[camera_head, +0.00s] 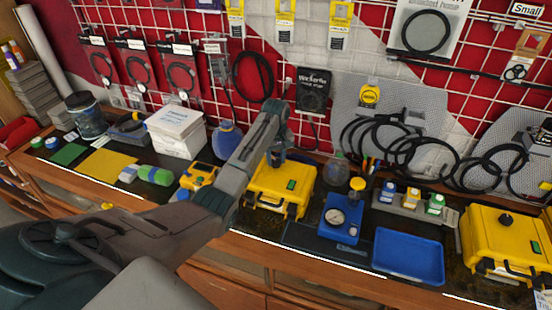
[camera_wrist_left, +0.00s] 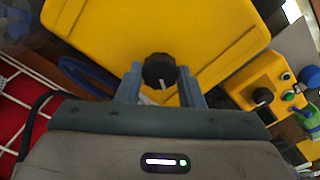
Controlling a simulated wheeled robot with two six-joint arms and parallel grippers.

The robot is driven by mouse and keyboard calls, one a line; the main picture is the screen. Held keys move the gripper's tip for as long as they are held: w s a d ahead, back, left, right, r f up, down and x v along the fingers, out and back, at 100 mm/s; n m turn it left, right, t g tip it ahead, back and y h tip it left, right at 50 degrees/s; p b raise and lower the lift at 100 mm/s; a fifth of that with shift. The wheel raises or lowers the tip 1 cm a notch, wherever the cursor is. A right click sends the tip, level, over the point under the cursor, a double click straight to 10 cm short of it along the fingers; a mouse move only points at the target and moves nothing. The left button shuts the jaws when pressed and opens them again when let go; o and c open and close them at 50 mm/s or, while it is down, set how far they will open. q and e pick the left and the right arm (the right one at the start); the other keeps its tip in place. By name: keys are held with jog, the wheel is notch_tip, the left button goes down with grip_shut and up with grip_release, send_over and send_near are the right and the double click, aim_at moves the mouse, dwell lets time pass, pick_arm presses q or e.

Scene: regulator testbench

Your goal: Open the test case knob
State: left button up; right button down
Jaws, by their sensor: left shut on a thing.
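A yellow test case (camera_head: 268,183) stands on the bench in the middle of the head view. It fills the top of the left wrist view (camera_wrist_left: 215,28). Its round black knob (camera_wrist_left: 160,70) sits between the two fingers of my left gripper (camera_wrist_left: 160,86). The left gripper (camera_head: 276,156) reaches down over the back of the case and is shut on the knob. In the head view the gripper hides the knob. My right gripper is in neither view.
A second yellow case (camera_head: 490,240) with a black knob stands at the right. A blue gauge box (camera_head: 342,218), a blue tray (camera_head: 408,258) and a small yellow device (camera_head: 197,177) are nearby. A grid wall with hanging cables is close behind.

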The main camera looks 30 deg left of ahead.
pick_arm(q)
jog(key=n, duration=0.4)
jog(key=shift+r, duration=0.1)
jog(key=shift+n, duration=1)
jog(key=o, duration=1)
